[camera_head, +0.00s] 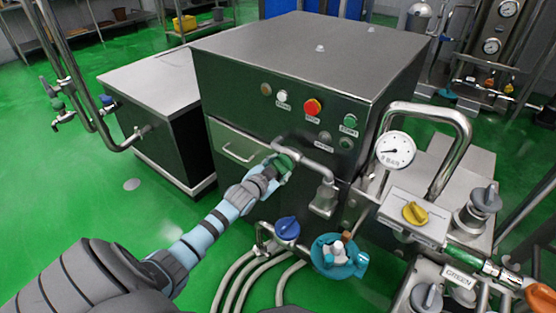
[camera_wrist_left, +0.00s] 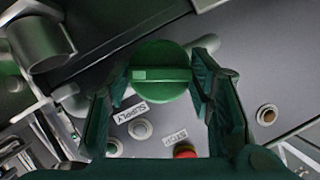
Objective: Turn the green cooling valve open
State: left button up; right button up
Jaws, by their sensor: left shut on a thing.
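The green cooling valve (camera_wrist_left: 160,72) is a round green knob with a raised bar across its face. In the left wrist view it sits between the two dark green fingers of my left gripper (camera_wrist_left: 163,82). The bar lies nearly level in that view, running from finger to finger. The gripper is shut on the knob. In the head view my left gripper (camera_head: 284,165) is at the pipe in front of the steel cabinet, and it mostly hides the knob there. My right gripper is not in view.
The steel cabinet (camera_head: 290,60) carries a red stop button (camera_head: 312,107) and a green button (camera_head: 350,121). A blue knob (camera_head: 287,228), a teal fitting (camera_head: 338,256), a yellow knob (camera_head: 415,212) and a gauge (camera_head: 395,149) stand close to the right. Green floor is open at left.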

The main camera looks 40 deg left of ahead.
pick_arm(q)
jog(key=shift+w+a+r+n+h, duration=0.1)
jog(key=shift+r+n+h, duration=0.15)
jog(key=shift+n+h, duration=0.05)
jog(key=shift+f+n+h, duration=0.15)
jog(key=shift+n+h, duration=0.25)
jog(key=shift+n, duration=0.2)
jog(key=shift+a+n+h+b, duration=0.1)
jog(key=shift+n+h+b, duration=0.6)
jog(key=shift+n+b, duration=0.25)
jog(key=o, duration=1)
jog(key=shift+o, duration=0.8)
jog(key=shift+w+f, duration=0.1)
